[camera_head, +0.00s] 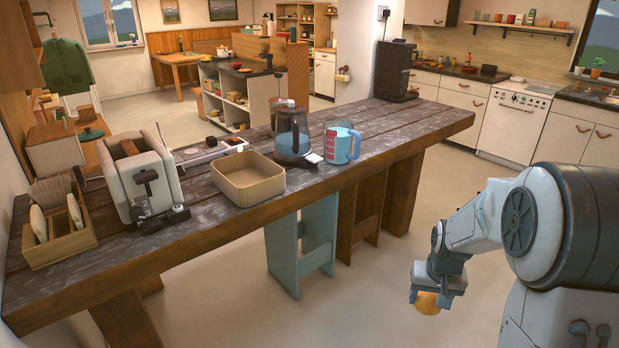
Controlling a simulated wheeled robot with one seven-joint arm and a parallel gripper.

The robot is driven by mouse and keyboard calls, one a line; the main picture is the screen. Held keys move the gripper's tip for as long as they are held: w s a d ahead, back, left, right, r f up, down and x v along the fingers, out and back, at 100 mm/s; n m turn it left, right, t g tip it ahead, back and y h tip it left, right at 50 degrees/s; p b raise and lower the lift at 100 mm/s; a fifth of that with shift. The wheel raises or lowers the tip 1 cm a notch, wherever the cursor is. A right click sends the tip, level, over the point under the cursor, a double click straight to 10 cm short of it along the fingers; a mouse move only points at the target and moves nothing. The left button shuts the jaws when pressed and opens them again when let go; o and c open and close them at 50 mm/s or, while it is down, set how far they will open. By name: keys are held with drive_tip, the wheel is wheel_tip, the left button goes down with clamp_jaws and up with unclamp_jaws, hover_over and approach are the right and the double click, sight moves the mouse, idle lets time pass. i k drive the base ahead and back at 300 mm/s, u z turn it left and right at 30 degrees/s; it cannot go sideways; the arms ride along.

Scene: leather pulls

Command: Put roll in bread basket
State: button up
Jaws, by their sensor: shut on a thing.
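The roll (427,303) is a small round golden-orange thing held between the fingers of my gripper (437,290) at the lower right. My gripper is shut on it, points down, and hangs over open floor to the right of the table. The fingers and gripper body hide the roll's upper part. The bread basket (247,192) is a tan, square, open-topped box on the wooden table, near its front edge. It looks empty. My gripper is well apart from it, to its right and nearer the camera.
The long dark wooden table (390,128) carries a toaster (140,175) left of the basket, and a glass kettle (291,133) and a measuring jug (340,143) right of it. A rack (58,235) stands at the left end. Blue and brown stools (301,235) are under the front edge.

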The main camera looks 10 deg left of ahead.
sight(249, 184)
drive_tip(key=z, duration=0.4)
drive_tip(key=i, duration=1.6)
drive_tip(key=u, duration=2.2)
